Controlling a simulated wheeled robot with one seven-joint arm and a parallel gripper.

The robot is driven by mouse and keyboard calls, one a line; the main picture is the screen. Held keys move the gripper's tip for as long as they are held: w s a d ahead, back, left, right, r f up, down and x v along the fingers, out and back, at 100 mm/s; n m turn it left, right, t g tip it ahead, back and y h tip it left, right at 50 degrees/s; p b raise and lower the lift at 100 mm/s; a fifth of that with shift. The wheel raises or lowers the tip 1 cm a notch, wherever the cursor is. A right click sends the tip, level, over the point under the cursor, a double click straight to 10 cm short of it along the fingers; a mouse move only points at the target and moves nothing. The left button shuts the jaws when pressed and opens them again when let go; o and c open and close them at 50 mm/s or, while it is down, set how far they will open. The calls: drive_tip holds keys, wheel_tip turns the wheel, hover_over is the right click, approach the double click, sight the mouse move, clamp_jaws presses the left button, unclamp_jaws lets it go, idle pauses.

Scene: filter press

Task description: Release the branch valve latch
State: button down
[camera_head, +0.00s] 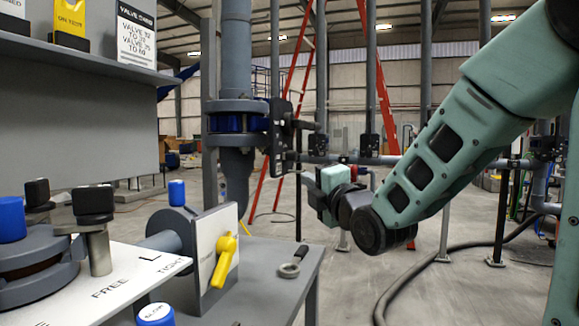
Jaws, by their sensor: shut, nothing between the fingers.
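A grey vertical pipe (236,45) comes down through a dark flange with a blue band (238,123). A black bracket (280,130) stands at the flange's right side; it may be the branch valve latch, but no label shows this. Below, a yellow lever (224,259) sits tilted on a white plate (211,238) on the front of a grey valve body. My gripper (309,184) is shut and empty, right of and a little below the black bracket. It appears apart from it; the fingertips are small and hard to make out.
A grey bench (290,254) bears a ring-ended tool (291,267). At left, a white panel (115,285) reading FREE and TIGHT carries black- and blue-capped posts. A shelf (60,52) with signs is above.

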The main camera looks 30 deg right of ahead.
drive_tip(key=p+x, duration=0.2)
drive_tip(key=p, duration=0.2)
drive_tip(key=p+x, duration=0.2)
drive_tip(key=p, duration=0.3)
drive_tip(key=shift+w+r, duration=0.3)
drive_tip(key=shift+w, duration=0.05)
drive_tip(key=p, duration=0.3)
drive_tip(key=shift+w+p, duration=0.15)
drive_tip(key=shift+p, duration=0.25)
drive_tip(key=p, duration=0.3)
approach(286, 158)
drive_tip(key=w+a, duration=0.2)
drive_tip(key=w, duration=0.1)
drive_tip(key=shift+w+d+r+p, duration=0.5)
drive_tip(key=shift+w+d+p, duration=0.15)
drive_tip(key=shift+d, duration=0.1)
drive_tip(key=shift+w+d+p, duration=0.45)
drive_tip(key=shift+w+d, duration=0.1)
drive_tip(key=shift+d, duration=0.05)
